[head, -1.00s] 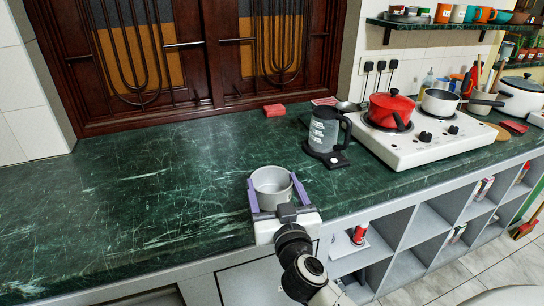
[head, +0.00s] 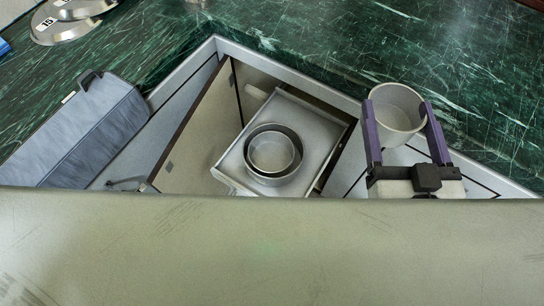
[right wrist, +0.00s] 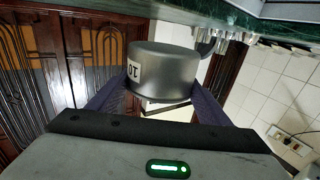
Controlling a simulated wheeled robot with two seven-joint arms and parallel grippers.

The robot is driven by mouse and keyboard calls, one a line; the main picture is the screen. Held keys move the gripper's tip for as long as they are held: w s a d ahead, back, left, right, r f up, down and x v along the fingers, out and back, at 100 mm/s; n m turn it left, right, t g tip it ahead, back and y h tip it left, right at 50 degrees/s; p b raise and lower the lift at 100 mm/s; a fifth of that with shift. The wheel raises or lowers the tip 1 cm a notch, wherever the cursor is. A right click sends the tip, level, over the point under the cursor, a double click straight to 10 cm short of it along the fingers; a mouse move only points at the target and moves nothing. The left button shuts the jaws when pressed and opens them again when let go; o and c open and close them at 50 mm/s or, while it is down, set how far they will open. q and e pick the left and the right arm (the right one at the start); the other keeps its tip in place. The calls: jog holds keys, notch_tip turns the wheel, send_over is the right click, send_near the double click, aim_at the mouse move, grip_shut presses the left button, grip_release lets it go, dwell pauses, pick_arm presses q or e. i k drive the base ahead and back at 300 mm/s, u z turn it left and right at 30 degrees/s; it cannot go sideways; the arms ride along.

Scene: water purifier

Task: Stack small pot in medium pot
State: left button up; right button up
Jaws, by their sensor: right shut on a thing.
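My right gripper (head: 398,105) is at the right of the head view, its purple fingers shut on the small pot (head: 394,131), a round grey metal pot, upright and appearing empty. In the right wrist view, the small pot (right wrist: 168,72) sits between the fingers and carries a white number label. Left of it in the head view, nested round metal pots stand on a pulled-out tray in an open cabinet. The inner one (head: 272,153), likely the medium pot, sits inside a larger pot (head: 290,181). The held pot is apart from these. My left gripper is out of view.
The pull-out tray (head: 318,120) has raised edges. An open cabinet door (head: 190,150) stands left of it, with a blue-grey slab (head: 85,130) farther left. The green counter (head: 330,35) borders the opening. Metal lids (head: 65,28) lie at the upper left.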

aim_at(271, 160)
jog(key=u, duration=2.2)
jog(key=k, duration=0.9)
jog(key=z, duration=0.4)
